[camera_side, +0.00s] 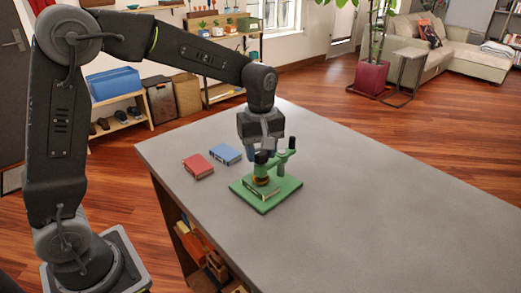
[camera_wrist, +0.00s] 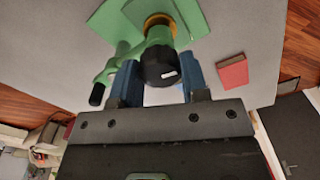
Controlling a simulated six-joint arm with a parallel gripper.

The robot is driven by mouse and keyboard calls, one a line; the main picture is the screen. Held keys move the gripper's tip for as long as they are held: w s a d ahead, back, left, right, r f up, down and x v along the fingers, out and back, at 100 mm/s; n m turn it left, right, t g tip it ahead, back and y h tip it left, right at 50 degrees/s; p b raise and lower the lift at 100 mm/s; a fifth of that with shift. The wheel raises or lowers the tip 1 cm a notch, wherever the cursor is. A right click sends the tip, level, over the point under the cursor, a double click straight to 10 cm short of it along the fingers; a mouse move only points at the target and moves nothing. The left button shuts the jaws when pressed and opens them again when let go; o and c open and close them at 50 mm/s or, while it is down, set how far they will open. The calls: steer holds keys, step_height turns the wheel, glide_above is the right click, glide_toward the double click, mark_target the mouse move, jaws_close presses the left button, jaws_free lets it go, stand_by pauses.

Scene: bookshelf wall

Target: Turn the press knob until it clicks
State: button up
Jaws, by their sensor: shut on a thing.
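A green press stands on the grey table, its flat base (camera_side: 285,193) under a green upright and arm. A green book (camera_side: 258,191) lies on the base beneath an orange-brown disc (camera_side: 261,181). The black press knob (camera_wrist: 158,68), with a white mark on its face, is at the top of the press. My gripper (camera_side: 261,157) points down over the press. In the wrist view, my gripper's blue fingers (camera_wrist: 159,80) are on either side of the knob and shut on it. The side view partly hides the knob behind my gripper.
A red book (camera_side: 198,166) and a blue book (camera_side: 225,154) lie on the table left of the press. The grey table (camera_side: 390,210) is clear to the right.

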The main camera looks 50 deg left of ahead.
steer(key=m, duration=1.3)
steer(key=shift+m, duration=0.3)
steer(key=m, duration=1.3)
steer(key=shift+m, duration=0.4)
steer(key=o, duration=0.9)
steer(key=shift+o, duration=0.2)
